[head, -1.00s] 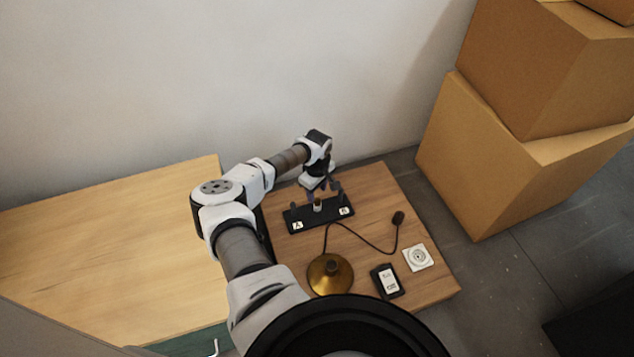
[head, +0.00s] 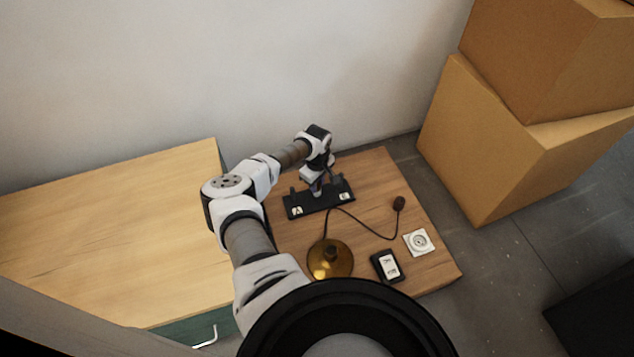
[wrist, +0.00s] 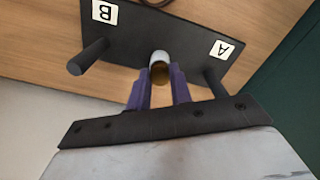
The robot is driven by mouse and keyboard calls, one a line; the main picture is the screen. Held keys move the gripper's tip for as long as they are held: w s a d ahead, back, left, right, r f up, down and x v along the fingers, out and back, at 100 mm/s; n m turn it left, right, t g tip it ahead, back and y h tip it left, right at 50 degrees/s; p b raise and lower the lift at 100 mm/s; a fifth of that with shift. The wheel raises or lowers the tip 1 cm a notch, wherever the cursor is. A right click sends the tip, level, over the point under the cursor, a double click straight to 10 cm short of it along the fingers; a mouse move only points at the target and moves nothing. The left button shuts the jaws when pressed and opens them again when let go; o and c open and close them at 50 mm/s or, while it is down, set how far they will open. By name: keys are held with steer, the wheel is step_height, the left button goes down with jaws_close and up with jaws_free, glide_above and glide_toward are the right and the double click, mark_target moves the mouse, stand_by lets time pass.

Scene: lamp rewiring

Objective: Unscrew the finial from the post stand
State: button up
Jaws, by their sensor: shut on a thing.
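The black post stand (head: 321,206) lies on the wooden table, with white labels A and B at its ends. In the wrist view the stand (wrist: 135,38) has a dark peg near each label. Between the pegs stands a small piece with a pale top and a brass-coloured part, apparently the finial (wrist: 159,73). My gripper (wrist: 160,84) has its two purple fingers on either side of this piece and is shut on it. In the head view my gripper (head: 317,190) is low over the middle of the stand and hides the finial.
A brass lamp base (head: 330,261) stands in front of the stand, with a black cord running to a dark plug-like end (head: 399,203). A black box with a white label (head: 385,267) and a white socket plate (head: 419,242) lie at the front right. Cardboard boxes (head: 490,150) stand right of the table.

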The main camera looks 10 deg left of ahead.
steer(key=shift+o, duration=1.1)
steer(key=shift+c, duration=1.3)
steer(key=shift+r+n+p, duration=0.4)
steer(key=shift+n+p, duration=0.6)
steer(key=shift+p, duration=0.25)
steer(key=n+p, duration=0.3)
steer(key=n, duration=0.1)
jaws_close()
steer(key=shift+f+n+p, duration=0.35)
steer(key=shift+n, duration=0.65)
steer(key=shift+r+n+p, duration=0.25)
steer(key=shift+n+p, duration=0.35)
steer(key=shift+p, duration=0.1)
steer(key=n+p, duration=0.2)
steer(key=n, duration=0.2)
steer(key=n+p, duration=0.1)
steer(key=n, duration=0.1)
steer(key=shift+f+n, duration=0.25)
steer(key=shift+n, duration=0.15)
